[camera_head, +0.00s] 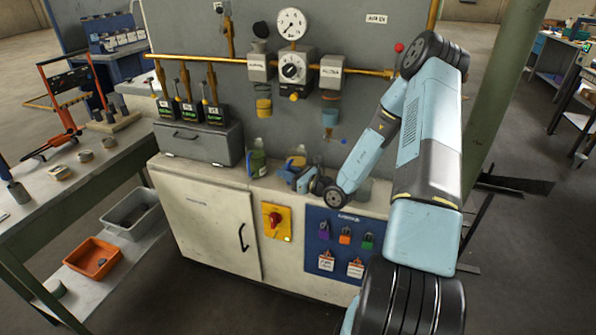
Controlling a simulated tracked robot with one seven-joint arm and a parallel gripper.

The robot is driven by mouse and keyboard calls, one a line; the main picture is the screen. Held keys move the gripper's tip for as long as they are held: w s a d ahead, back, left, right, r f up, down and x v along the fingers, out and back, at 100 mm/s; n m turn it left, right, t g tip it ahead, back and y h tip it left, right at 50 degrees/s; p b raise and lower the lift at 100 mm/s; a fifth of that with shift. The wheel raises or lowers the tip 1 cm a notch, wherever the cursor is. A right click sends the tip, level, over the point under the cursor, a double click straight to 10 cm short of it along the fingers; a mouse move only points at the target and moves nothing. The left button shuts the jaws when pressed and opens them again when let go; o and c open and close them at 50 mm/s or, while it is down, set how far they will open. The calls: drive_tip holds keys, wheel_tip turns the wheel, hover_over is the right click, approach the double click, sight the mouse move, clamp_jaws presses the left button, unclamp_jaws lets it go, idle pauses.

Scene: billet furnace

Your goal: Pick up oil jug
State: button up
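A dark green jug-like container with a pale label (257,163) stands on the white cabinet's top, in front of the grey panel; it may be the oil jug. A yellow-topped item (296,161) shows just right of it, partly hidden by my gripper. My arm reaches in from the right. My gripper (294,178) is low over the cabinet top, right of the green container. Its fingers are small and partly hidden, so its opening and any contact are unclear.
The grey panel carries a brass pipe (215,61), a gauge (292,24) and hanging bowls close above the cabinet top. The grey toolbox (199,142) bounds the left. A workbench (80,165) with tools stands further left.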

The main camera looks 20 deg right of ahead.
drive_tip(key=shift+x, duration=0.75)
clamp_jaws()
